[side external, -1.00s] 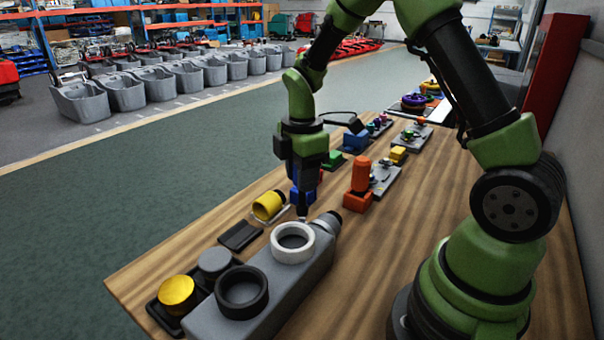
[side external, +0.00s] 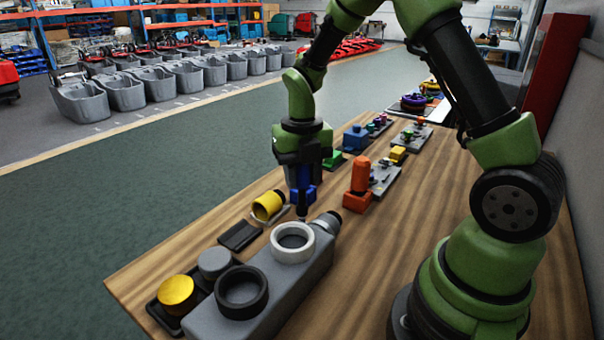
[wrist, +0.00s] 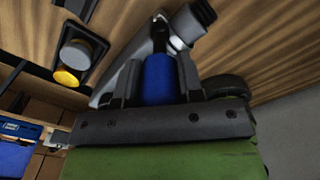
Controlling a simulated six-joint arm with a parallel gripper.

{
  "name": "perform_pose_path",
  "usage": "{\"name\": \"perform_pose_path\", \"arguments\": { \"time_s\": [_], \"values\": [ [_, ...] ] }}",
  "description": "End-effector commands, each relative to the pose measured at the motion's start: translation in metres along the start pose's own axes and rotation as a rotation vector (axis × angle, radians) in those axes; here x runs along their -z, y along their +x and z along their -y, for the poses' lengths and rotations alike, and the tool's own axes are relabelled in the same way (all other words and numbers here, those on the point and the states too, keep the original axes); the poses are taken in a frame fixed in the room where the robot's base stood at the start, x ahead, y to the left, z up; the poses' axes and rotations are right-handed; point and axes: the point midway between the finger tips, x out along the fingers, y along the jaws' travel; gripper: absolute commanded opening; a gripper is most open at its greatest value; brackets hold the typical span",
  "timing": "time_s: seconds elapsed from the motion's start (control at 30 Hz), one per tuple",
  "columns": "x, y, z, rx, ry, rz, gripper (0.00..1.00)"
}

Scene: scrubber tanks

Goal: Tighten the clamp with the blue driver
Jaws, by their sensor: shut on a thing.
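My gripper (side external: 303,185) is shut on the blue driver (side external: 304,194), which points down with its tip at the far end of the grey tank (side external: 262,262), close beside the white ring (side external: 292,242). In the wrist view the blue driver handle (wrist: 158,80) sits between the two fingers, and its dark shaft reaches to the grey tank body (wrist: 186,28). The clamp cannot be made out clearly at the driver's tip. I cannot tell whether the tip is seated on a screw.
A black ring (side external: 241,307) is on the tank's near end. A tray with a yellow cap (side external: 176,292) and grey cap (side external: 214,262), a dark pad (side external: 239,235) and a yellow cup (side external: 267,206) lie left. An orange block (side external: 360,175) stands to the right.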

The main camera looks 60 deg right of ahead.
Motion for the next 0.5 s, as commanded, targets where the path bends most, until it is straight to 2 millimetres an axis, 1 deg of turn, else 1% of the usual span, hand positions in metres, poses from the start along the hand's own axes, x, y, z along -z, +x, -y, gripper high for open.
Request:
{"name": "perform_pose_path", "arguments": {
  "time_s": [0.03,0.13,0.5],
  "values": [
    [-0.0001,-0.0001,0.0000,0.000,-0.045,0.000,0.03],
    [-0.0001,-0.0001,0.0000,0.000,-0.092,0.000,0.03],
    [0.0000,0.0014,0.0001,0.000,-0.094,0.000,0.03]
  ]
}}
